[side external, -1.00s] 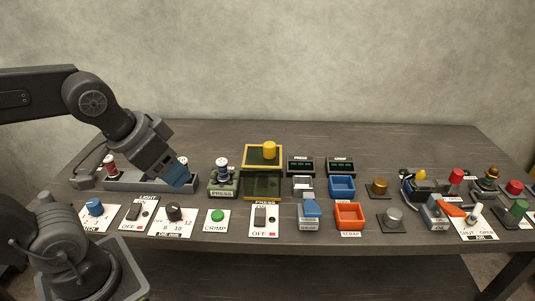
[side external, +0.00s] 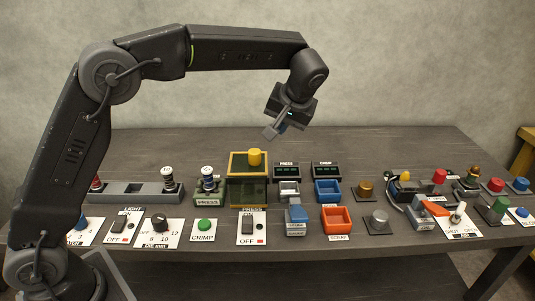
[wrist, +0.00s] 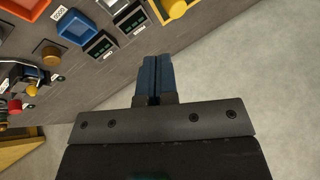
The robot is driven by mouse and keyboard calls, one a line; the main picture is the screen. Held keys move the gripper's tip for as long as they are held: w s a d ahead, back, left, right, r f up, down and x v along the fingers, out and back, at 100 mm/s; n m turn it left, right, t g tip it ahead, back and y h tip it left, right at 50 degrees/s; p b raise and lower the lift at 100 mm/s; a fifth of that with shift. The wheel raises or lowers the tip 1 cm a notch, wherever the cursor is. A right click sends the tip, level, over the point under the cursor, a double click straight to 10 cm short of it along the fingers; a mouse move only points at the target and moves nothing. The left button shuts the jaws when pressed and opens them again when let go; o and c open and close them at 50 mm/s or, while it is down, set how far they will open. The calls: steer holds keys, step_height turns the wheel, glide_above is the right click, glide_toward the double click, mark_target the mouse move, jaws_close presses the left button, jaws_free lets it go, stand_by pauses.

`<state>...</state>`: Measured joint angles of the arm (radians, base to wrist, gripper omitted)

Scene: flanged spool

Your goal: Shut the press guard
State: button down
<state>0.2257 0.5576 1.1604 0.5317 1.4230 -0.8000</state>
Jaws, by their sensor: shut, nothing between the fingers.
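The press guard (side external: 262,192) is a dark see-through panel in a yellow frame, on the press in the middle of the bench. A yellow knob (side external: 254,157) stands on top of the yellow-edged upper part. I cannot tell the guard's exact position from this angle. The knob also shows at the top edge of the wrist view (wrist: 176,8). My gripper (side external: 270,133) is in the air above and slightly right of the press, touching nothing. Its blue fingers are shut together and empty, as the wrist view shows (wrist: 157,60).
A spool (side external: 207,178) sits on the press fixture left of the guard. Two display boxes (side external: 286,171) stand right of it, with a blue bin (side external: 328,190) and an orange bin (side external: 336,218) farther right. Switches and a green CRIMP button (side external: 204,225) line the front. The air around my gripper is clear.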

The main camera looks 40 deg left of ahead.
steer(key=w+d+f+n+y, duration=0.1)
steer(key=w+d+f, duration=0.1)
steer(key=w+f, duration=0.25)
glide_toward(261, 160)
steer(key=w+f, duration=0.3)
steer(key=f, duration=0.1)
steer(key=shift+s+a+f+n+y, duration=0.2)
steer(key=shift+s+a, duration=0.2)
steer(key=shift+a, duration=0.35)
steer(key=shift+s+a+f+n+y, duration=0.1)
steer(key=shift+s+a+f, duration=0.1)
steer(key=shift+s+a, duration=0.45)
steer(key=shift+w+a, duration=0.15)
steer(key=shift+a, duration=0.05)
steer(key=shift+s+a+r, duration=0.1)
steer(key=shift+s+a, duration=0.15)
steer(key=s+a, duration=0.9)
steer(key=shift+g, duration=0.3)
